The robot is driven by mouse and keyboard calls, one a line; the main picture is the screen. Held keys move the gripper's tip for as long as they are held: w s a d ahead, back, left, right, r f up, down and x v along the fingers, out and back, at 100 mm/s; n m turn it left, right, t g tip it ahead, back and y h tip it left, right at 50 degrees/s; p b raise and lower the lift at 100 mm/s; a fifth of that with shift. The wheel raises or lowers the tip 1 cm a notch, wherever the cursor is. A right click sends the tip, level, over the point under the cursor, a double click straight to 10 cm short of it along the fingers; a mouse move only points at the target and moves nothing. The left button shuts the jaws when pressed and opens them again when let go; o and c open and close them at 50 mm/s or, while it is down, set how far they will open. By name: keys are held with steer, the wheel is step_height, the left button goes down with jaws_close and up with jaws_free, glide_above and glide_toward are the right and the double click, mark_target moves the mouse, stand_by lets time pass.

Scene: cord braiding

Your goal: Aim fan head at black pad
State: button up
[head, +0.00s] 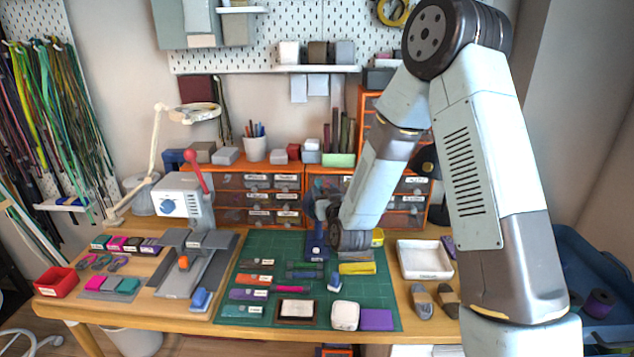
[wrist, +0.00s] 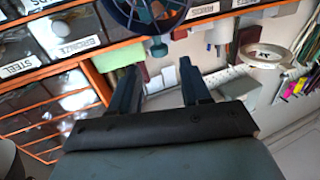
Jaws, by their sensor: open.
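A small dark blue fan (head: 318,247) stands at the back of the green cutting mat (head: 262,245). Its round head is partly hidden by my arm in the head view. Part of the round fan cage also shows at the top of the wrist view (wrist: 150,14). My gripper (wrist: 160,82) is open, with nothing between its two dark fingers, and the cage lies just beyond them. In the head view my wrist covers the fingers. A dark-edged pad (head: 280,310) with a pale top lies at the mat's front; I cannot tell whether this is the black pad.
Orange drawer units (head: 259,181) stand behind the mat. A white tray (head: 424,259) is right of it. A purple pad (head: 376,320) and a white block (head: 345,315) lie at the front. A grey machine with a red-knobbed lever (head: 193,172) stands left.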

mark_target(319, 182)
steer(key=x, duration=0.7)
steer(key=shift+w+f, duration=0.1)
steer(key=shift+w, duration=0.15)
steer(key=shift+c, duration=0.3)
jaws_close()
steer(key=shift+a, duration=0.1)
